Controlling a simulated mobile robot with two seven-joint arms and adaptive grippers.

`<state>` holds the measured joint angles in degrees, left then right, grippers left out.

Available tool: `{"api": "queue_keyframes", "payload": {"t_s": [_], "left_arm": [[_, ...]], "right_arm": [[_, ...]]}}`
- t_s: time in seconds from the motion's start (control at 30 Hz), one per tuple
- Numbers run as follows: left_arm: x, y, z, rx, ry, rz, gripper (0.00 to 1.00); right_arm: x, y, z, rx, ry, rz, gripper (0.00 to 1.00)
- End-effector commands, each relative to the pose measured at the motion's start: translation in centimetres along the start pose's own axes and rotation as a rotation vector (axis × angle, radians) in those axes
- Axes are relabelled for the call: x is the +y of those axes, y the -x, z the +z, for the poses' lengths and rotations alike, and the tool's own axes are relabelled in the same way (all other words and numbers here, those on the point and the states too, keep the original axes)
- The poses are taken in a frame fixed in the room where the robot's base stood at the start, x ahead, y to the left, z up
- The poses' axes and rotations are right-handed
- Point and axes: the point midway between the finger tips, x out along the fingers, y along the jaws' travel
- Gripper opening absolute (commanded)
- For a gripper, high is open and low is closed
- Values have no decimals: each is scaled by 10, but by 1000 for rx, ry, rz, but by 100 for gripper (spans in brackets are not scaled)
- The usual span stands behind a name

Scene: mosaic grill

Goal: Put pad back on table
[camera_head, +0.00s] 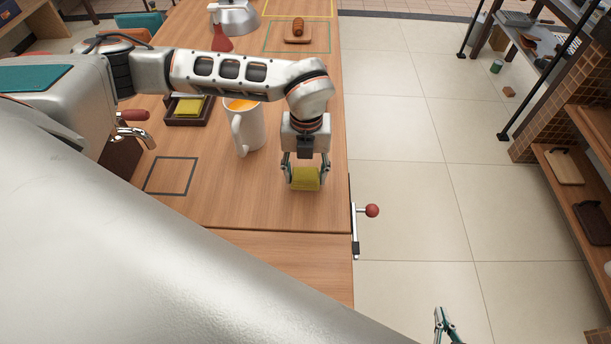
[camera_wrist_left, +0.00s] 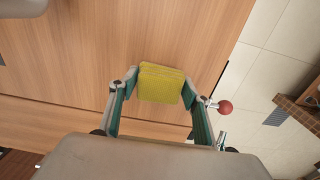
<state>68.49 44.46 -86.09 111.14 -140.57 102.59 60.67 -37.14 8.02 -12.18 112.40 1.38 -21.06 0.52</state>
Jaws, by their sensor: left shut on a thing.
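A yellow pad (camera_head: 306,179) is between the fingers of my left gripper (camera_head: 305,172), which is shut on it over the near right part of the wooden table (camera_head: 240,200). The pad also shows between the green-lined fingers in the left wrist view (camera_wrist_left: 160,83). I cannot tell whether the pad touches the table or hangs just above it. Another yellow pad (camera_head: 188,107) lies in a dark tray (camera_head: 172,121) on the table. My right gripper (camera_head: 445,325) shows only in part at the bottom, over the floor; its opening is unclear.
A white mug (camera_head: 249,134) with orange contents stands left of my left gripper. A dark square outline (camera_head: 146,175) marks bare table at left. A red-knobbed lever (camera_head: 371,210) sticks out at the table's right edge.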

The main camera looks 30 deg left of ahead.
Motion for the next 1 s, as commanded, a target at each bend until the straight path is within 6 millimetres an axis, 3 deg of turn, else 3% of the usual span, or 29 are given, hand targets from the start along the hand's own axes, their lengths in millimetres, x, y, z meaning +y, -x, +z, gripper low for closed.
{"api": "queue_keyframes", "payload": {"t_s": [0.1,0.5,0.53,0.57,1.0], "left_arm": [[0,-15,0,2,1,1,24],[0,-20,0,1,1,0,24],[0,-19,0,0,1,0,55],[0,-19,0,0,1,0,63],[0,-12,0,-1,1,-1,64]], "right_arm": [[0,0,1,-1,0,0,0],[0,-1,3,-2,0,0,0],[0,-1,3,-2,0,0,0],[0,-1,3,-2,0,0,0],[0,0,0,-1,0,0,0]]}}
